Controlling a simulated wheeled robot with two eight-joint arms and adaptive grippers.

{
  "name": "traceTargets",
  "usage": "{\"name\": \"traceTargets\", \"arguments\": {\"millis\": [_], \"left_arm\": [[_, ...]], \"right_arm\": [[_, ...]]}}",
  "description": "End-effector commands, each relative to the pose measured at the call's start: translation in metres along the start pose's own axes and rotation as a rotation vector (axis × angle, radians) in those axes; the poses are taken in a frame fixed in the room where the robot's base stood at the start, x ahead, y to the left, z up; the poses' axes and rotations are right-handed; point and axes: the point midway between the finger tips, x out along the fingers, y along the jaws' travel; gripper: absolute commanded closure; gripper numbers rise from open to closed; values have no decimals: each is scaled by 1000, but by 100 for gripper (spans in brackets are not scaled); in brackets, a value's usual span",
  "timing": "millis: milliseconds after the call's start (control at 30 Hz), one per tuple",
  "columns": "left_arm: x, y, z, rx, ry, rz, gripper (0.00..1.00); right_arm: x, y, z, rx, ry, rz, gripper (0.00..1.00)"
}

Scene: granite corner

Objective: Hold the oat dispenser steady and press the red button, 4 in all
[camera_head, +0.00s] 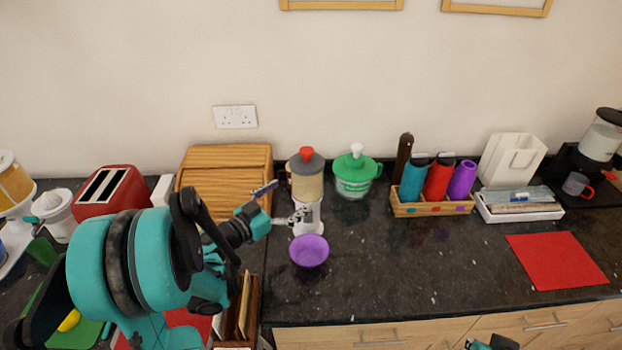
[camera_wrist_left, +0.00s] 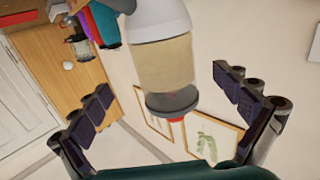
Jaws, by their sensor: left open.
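The oat dispenser (camera_head: 307,185) stands upright on the dark counter against the back wall. It has a clear body with beige oats, a grey lid and a white base. Its red button (camera_head: 306,153) is on top. A purple bowl (camera_head: 309,251) sits in front of its base. My left gripper (camera_head: 280,203) is open at the dispenser's left side. In the left wrist view the dispenser (camera_wrist_left: 165,62) appears upside down between the spread fingers (camera_wrist_left: 165,85), with gaps on both sides. My right gripper is not clearly in view; only a teal bit shows at the bottom edge.
A green-lidded container (camera_head: 354,175) stands just right of the dispenser. A wooden crate (camera_head: 432,209) holds bottles at right. A red mat (camera_head: 556,261) lies farther right. The counter's middle front is clear.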

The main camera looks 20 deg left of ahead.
Motion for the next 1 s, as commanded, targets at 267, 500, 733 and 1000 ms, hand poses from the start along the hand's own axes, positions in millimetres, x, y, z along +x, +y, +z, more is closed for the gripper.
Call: {"name": "traceTargets", "arguments": {"millis": [267, 500, 733, 1000], "left_arm": [[13, -6, -2, 14, 24, -9, 0], [52, -5, -2, 13, 23, -6, 0], [73, -7, -3, 13, 23, -10, 0], [76, -7, -4, 12, 23, -10, 0]], "right_arm": [[2, 0, 2, 0, -1, 0, 100], [6, 0, 5, 0, -1, 0, 100], [7, 0, 6, 0, -1, 0, 100], [7, 0, 6, 0, -1, 0, 100]]}}
